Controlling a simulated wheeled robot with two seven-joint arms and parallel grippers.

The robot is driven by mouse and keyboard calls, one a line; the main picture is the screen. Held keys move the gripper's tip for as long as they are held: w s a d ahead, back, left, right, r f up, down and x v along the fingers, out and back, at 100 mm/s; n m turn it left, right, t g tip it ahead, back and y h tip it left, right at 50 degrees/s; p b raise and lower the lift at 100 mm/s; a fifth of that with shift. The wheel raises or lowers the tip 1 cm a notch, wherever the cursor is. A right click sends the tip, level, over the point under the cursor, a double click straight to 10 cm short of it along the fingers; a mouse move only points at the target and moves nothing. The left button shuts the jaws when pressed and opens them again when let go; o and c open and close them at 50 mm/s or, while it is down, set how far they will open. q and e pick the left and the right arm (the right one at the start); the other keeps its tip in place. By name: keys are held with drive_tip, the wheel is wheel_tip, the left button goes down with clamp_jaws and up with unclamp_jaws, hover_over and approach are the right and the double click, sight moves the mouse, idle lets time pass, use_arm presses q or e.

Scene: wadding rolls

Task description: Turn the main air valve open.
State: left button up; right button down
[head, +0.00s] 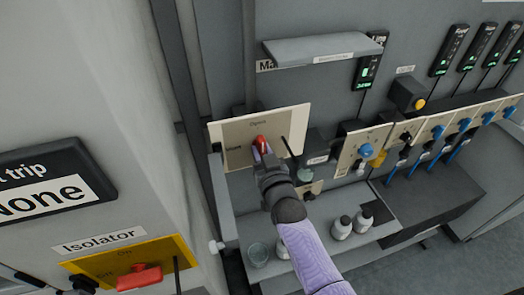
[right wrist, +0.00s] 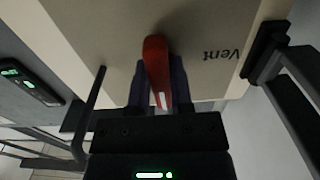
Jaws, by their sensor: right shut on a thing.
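The main air valve has a red handle (head: 261,143) on a beige plate (head: 296,117). The plate has "Open" at its top and a word at its left, which reads "Vent" in the right wrist view. My right gripper (head: 263,155) is at the handle, shut on it. In the right wrist view, the red handle (right wrist: 156,70) sits between the two dark fingers (right wrist: 157,88). The handle looks roughly upright in the head view, but its exact angle is hard to tell behind the gripper. My left gripper is not in view.
Black posts flank the plate, one (right wrist: 88,110) near my fingers. A grey shelf (head: 320,47) juts out above. Bottles (head: 342,227) and a glass jar (head: 258,254) stand below. A yellow isolator plate (head: 90,266) with a red handle (head: 139,277) is at lower left. Blue-handled valves (head: 366,150) are at right.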

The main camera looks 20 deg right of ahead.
drive_tip(key=c, duration=0.5)
unclamp_jaws()
drive_tip(key=shift+s, duration=0.1)
drive_tip(key=s+p, duration=0.1)
drive_tip(key=s, duration=0.8)
drive_tip(key=shift+s+d, duration=0.15)
drive_tip(key=shift+s, duration=0.25)
